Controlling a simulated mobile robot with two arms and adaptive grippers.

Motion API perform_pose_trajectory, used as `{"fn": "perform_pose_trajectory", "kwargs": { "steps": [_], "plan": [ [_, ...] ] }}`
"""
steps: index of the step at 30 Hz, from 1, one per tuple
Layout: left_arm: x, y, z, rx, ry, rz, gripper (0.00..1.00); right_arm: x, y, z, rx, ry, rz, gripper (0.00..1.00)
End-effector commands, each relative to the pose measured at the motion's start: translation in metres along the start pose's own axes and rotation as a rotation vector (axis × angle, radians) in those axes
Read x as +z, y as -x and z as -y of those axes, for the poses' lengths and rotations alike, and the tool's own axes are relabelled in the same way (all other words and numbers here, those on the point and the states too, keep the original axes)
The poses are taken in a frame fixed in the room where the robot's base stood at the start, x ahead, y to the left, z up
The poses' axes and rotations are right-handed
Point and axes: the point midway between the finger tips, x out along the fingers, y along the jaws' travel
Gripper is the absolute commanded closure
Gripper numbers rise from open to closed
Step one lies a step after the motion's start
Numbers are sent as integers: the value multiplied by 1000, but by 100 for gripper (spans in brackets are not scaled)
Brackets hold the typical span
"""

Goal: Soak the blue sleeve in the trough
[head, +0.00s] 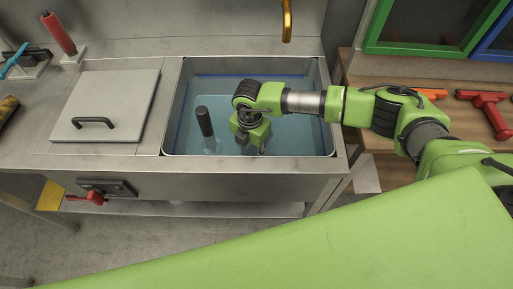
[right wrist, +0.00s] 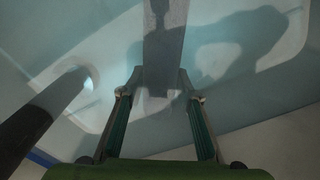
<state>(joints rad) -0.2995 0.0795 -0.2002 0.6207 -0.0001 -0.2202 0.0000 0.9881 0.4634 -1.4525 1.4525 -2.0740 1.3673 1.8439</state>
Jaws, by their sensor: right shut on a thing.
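The trough (head: 172,105) is a metal basin of bluish water set in the steel bench. My right gripper (head: 250,148) reaches down into it, right of a dark upright cylinder (head: 205,122). In the right wrist view my right gripper (right wrist: 160,92) is shut on a long, flat grey-blue piece (right wrist: 164,55), which may be the blue sleeve; its colour is dull there. The head view hides this piece under the gripper. The dark cylinder also shows in the right wrist view (right wrist: 35,125), apart from the fingers. My left gripper is not in view.
A grey lid with a black handle (head: 92,123) lies left of the trough. A red roller (head: 58,33) stands behind it. A brass spout (head: 287,20) hangs behind the trough. A red valve handle (head: 88,197) is on the bench front. Red tools (head: 488,112) lie on the wooden table at right.

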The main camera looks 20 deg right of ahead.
Motion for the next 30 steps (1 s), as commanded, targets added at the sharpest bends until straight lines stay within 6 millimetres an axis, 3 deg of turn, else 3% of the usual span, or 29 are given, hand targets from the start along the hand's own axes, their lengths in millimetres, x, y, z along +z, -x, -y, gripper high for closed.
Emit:
{"fn": "perform_pose_trajectory", "kwargs": {
  "steps": [30],
  "plan": [
    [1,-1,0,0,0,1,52,-2,0,-3,0,0,0,91]
  ]
}}
